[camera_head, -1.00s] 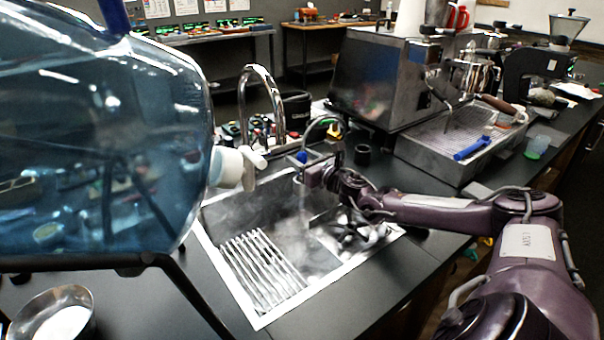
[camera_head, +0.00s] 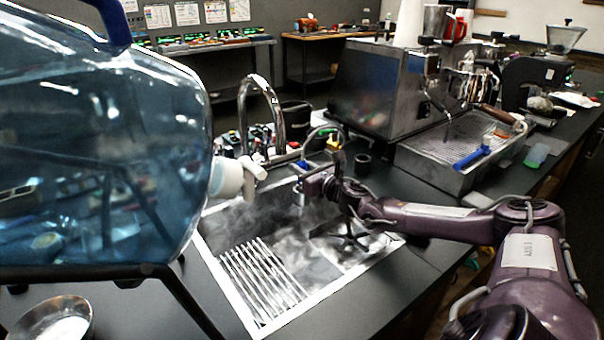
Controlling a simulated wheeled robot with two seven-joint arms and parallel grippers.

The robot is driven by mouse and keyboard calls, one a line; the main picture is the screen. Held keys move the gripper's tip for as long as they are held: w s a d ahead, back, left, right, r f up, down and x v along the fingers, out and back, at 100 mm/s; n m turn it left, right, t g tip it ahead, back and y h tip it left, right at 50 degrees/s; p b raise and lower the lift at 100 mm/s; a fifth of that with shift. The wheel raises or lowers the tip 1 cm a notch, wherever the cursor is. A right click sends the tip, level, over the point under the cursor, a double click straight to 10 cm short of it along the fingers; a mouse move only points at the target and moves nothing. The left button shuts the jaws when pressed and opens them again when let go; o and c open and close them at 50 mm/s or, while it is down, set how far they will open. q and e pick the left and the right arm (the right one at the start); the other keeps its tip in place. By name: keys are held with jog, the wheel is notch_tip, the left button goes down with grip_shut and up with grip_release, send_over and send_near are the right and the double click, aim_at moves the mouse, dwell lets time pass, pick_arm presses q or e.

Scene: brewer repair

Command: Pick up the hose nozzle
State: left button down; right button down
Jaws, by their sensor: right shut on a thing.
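The hose nozzle (camera_head: 298,193) is a small, silvery cylinder hanging above the back part of the sink, with a dark hose (camera_head: 318,132) arching behind it. My right gripper (camera_head: 306,186) reaches in from the right and is shut on the nozzle, just over the sink. The fingertips are small and partly hidden by the wrist. My left gripper is out of view.
The steel sink (camera_head: 212,250) has a slatted rack (camera_head: 262,280) at its left. A tall faucet (camera_head: 242,105) stands behind it. A big blue water bottle (camera_head: 90,150) with a white tap fills the left. The espresso machine (camera_head: 375,85) stands at the back right, beside a drip tray (camera_head: 440,170).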

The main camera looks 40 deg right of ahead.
notch_tip(320, 180, up, 34)
jog(key=p, duration=0.6)
dwell(0.4)
jog(key=shift+f, duration=0.1)
